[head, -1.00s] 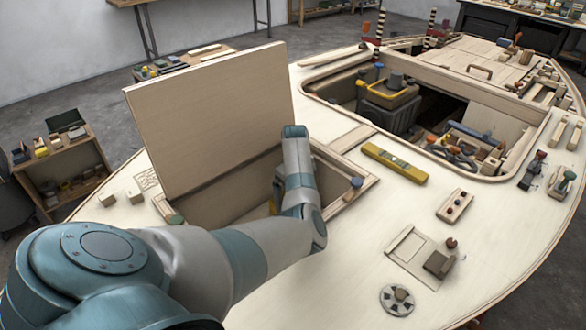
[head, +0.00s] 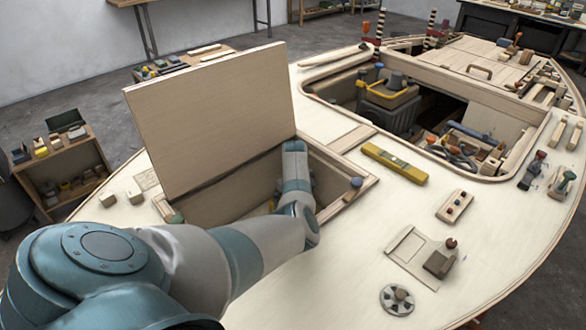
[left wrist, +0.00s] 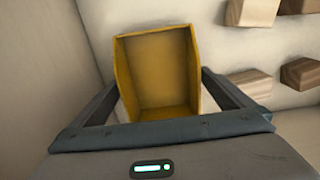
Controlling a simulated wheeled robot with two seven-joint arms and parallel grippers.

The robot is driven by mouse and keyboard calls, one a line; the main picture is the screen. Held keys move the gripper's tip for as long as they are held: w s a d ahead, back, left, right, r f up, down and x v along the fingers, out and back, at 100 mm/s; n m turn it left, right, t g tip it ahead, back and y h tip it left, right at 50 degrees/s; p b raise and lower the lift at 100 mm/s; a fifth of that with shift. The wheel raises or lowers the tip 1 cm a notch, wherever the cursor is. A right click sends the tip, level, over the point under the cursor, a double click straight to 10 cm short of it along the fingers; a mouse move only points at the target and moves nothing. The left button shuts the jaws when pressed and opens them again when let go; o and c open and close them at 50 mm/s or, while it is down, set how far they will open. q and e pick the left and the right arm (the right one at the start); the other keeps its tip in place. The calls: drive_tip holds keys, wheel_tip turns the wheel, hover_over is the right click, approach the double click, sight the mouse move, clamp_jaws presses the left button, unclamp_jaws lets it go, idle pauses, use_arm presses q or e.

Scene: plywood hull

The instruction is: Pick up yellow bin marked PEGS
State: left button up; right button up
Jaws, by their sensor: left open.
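A yellow bin (left wrist: 155,75), open and empty-looking, is in the left wrist view, in a pale compartment. No PEGS marking shows on the faces I see. My left gripper (left wrist: 158,88) is open, with one finger at each side of the bin; I cannot tell whether they touch it. In the head view my left arm reaches down into an open hatch (head: 222,200) in the deck, and the gripper is hidden there. My right gripper is in neither view.
The raised hatch lid (head: 210,115) stands just behind the arm. Wooden blocks (left wrist: 250,82) stick out from the compartment wall to the right of the bin. A yellow level (head: 395,164) lies on deck right of the hatch.

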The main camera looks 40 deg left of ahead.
use_arm(q)
drive_tip(key=shift+f, duration=0.35)
drive_tip(key=c, duration=1)
drive_tip(key=shift+r, duration=0.1)
